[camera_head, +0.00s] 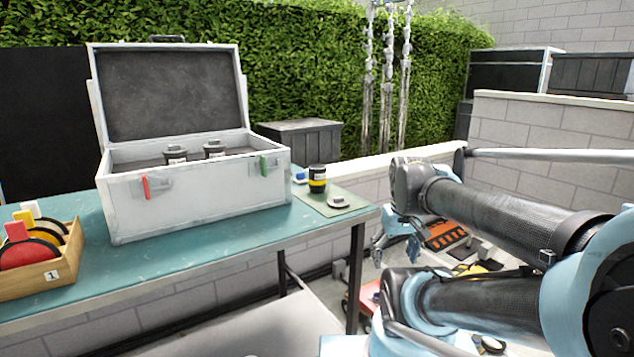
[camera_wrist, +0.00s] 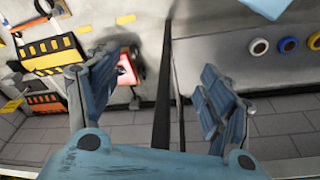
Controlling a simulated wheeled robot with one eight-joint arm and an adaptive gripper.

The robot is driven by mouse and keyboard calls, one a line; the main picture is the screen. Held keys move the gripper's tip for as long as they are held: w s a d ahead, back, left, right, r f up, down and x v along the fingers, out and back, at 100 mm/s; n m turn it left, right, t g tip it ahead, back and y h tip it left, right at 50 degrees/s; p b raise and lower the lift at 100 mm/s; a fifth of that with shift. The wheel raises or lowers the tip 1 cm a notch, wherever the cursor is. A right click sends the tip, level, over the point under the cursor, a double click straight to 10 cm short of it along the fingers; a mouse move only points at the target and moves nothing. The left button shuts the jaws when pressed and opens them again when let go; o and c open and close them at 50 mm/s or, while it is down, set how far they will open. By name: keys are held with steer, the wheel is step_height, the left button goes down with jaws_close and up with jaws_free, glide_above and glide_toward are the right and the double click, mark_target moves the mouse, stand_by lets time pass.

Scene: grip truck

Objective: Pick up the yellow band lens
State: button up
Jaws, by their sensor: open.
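The yellow band lens (camera_head: 317,178) is a short black cylinder with a yellow band. It stands upright on a green mat (camera_head: 335,211) at the right end of the teal table (camera_head: 190,252). My gripper (camera_head: 396,248) is in the head view to the right of the table's right end, lower in the picture than the lens and apart from it. In the wrist view my gripper (camera_wrist: 158,88) has its two blue fingers wide apart with nothing between them. I cannot make out the lens in the wrist view.
An open silver case (camera_head: 200,200) holds two dark cylinders left of the lens. A pale disc-shaped item (camera_head: 339,202) and a small blue item (camera_head: 300,176) lie near the lens. A wooden box (camera_head: 40,275) with coloured discs stands at far left. A low wall (camera_head: 370,160) runs behind.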

steer(key=w+a+r+n, duration=0.3)
steer(key=w+r+n, duration=0.3)
steer(key=w+r, duration=0.45)
steer(key=w+a+r+n+g, duration=0.2)
steer(key=w+a+r+n, duration=1.55)
steer(key=w+r, duration=0.3)
glide_above(317, 167)
steer(key=shift+m, duration=0.45)
steer(key=f, duration=1.1)
steer(key=shift+w, duration=0.4)
steer(key=shift+s+f, duration=0.15)
steer(key=shift+f, duration=2.7)
steer(key=shift+d, duration=0.1)
steer(key=c, duration=1.6)
